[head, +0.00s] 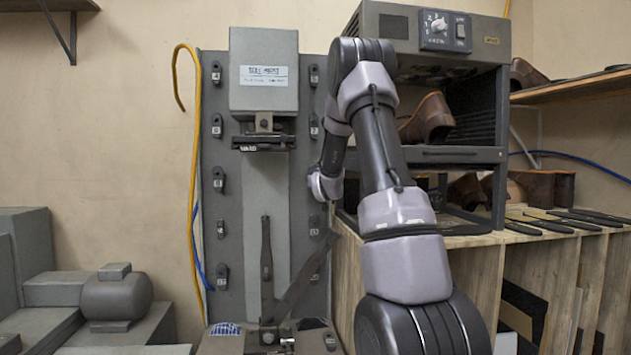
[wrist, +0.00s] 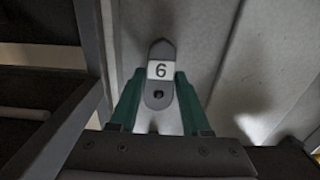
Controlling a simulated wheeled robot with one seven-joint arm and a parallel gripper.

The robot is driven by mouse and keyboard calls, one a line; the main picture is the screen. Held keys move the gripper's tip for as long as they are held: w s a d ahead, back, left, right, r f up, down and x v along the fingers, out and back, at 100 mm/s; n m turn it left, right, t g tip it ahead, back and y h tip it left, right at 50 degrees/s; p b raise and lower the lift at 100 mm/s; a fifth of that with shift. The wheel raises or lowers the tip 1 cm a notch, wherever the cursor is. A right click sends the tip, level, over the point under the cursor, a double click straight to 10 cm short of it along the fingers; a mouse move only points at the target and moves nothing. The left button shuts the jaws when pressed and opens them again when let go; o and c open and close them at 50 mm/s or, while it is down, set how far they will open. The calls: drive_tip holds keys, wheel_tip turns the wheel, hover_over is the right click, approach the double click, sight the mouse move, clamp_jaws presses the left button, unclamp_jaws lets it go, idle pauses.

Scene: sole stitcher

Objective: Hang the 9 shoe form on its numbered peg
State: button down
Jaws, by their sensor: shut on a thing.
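In the wrist view, my gripper (wrist: 159,88) has its two green fingers closed against both sides of a small grey form (wrist: 158,46) with rounded ends. Its white label reads 6 in this view, which would be a 9 turned over. A dark round hole or spot shows below the label. In the head view, a tall grey panel (head: 236,220) carries numbered dark pegs in two columns, such as the one at the upper left (head: 216,73). My gripper and the form are hidden behind my arm there. I cannot tell which peg is the 9.
A grey machine head (head: 264,70) juts from the panel's upper middle. A dark cabinet (head: 490,130) holding a brown shoe (head: 428,118) stands close to the right on a wooden shelf unit (head: 470,265). A yellow hose (head: 196,150) runs along the panel's left edge.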

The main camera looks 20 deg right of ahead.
drive_tip(key=shift+w+d, duration=0.1)
drive_tip(key=shift+w, duration=0.3)
idle(0.3)
drive_tip(key=shift+c, duration=1.4)
unclamp_jaws()
